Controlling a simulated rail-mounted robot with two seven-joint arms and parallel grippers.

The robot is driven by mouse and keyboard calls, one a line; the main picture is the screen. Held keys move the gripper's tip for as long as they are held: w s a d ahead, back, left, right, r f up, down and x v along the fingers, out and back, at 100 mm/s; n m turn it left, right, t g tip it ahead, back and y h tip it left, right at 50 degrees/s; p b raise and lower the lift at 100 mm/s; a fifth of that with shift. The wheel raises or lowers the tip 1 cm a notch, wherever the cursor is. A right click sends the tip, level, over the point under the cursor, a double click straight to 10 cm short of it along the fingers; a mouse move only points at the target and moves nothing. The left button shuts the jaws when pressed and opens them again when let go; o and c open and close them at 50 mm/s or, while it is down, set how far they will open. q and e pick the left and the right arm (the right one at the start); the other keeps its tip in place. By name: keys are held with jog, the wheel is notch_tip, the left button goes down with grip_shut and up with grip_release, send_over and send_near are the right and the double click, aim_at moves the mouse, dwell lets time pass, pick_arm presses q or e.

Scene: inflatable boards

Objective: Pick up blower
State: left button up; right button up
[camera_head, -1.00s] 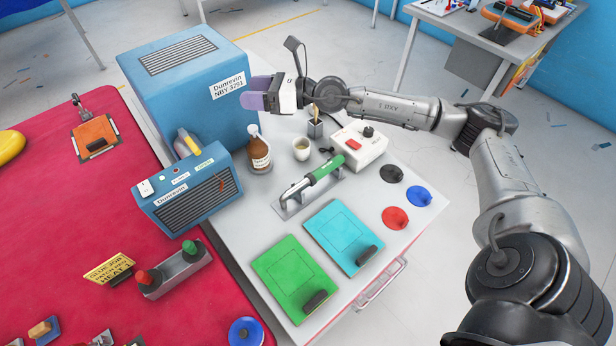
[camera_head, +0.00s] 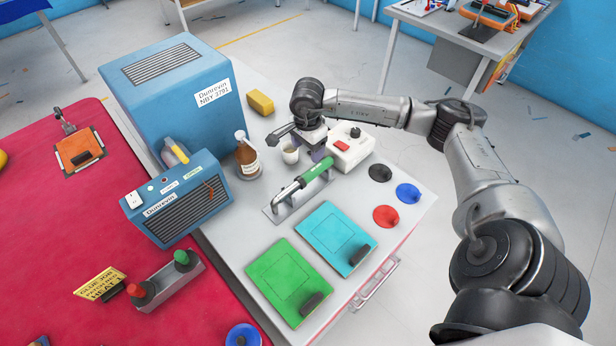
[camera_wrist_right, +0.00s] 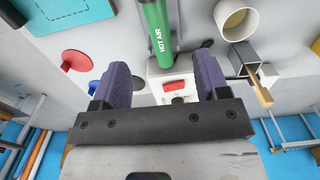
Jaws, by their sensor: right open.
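The blower (camera_head: 318,171) is a hot-air tool with a green handle and a silver nozzle. It lies on a metal stand on the grey worktop. My right gripper (camera_head: 318,154) is open, pointing down just behind the handle's upper end in the head view. In the right wrist view the green handle (camera_wrist_right: 158,28), marked HOT AIR, lies ahead of the open purple fingers (camera_wrist_right: 163,72), with nothing gripped. Its far end runs out of that picture. My left gripper is not in view.
A white box with a red switch (camera_head: 352,152) stands right beside the gripper. A cup (camera_head: 290,155) and a brown bottle (camera_head: 246,160) stand to the left. Green (camera_head: 289,282) and cyan (camera_head: 338,236) boards lie in front. A yellow sponge (camera_head: 260,102) lies behind.

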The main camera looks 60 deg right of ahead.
aim_at(308, 173)
notch_tip(308, 173, down, 8)
jog(key=shift+r, duration=0.2)
jog(key=shift+s+a+f+b, duration=0.15)
jog(key=shift+f+b, duration=0.05)
jog(key=shift+f, duration=1.15)
jog(key=shift+s+a+f+b, duration=0.1)
jog(key=shift+f+b, duration=0.1)
jog(key=shift+f, duration=1.15)
jog(key=shift+r, duration=0.1)
jog(key=c, duration=1)
